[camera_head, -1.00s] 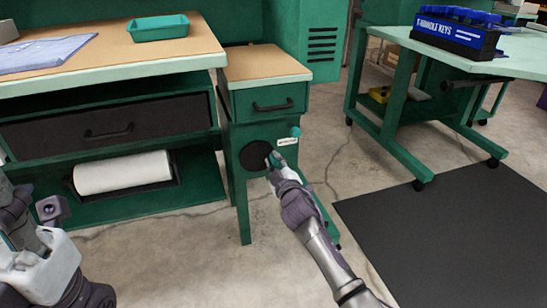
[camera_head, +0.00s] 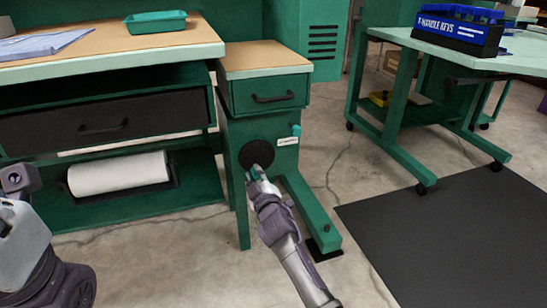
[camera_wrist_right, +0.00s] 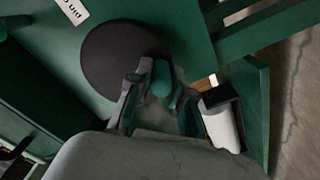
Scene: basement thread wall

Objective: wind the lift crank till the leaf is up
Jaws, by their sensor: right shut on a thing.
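The crank's round black disc (camera_head: 257,154) is on the front of the small green side unit, below its drawer. My right gripper (camera_head: 253,174) is at the disc's lower edge, shut on the teal crank handle. In the right wrist view the handle (camera_wrist_right: 161,78) stands between the two fingers (camera_wrist_right: 155,92), in front of the black disc (camera_wrist_right: 118,58). The side unit's wood-coloured top (camera_head: 262,58), perhaps the leaf, is level and lower than the workbench top. My left gripper (camera_head: 18,232) is partly in view at the left edge; its fingers do not show clearly.
A teal knob (camera_head: 296,130) and a white label (camera_head: 287,141) are right of the disc. The workbench (camera_head: 110,47) with a paper roll (camera_head: 118,173) below is at left. A green foot (camera_head: 312,215) juts out along the floor. A black mat (camera_head: 450,235) lies at right.

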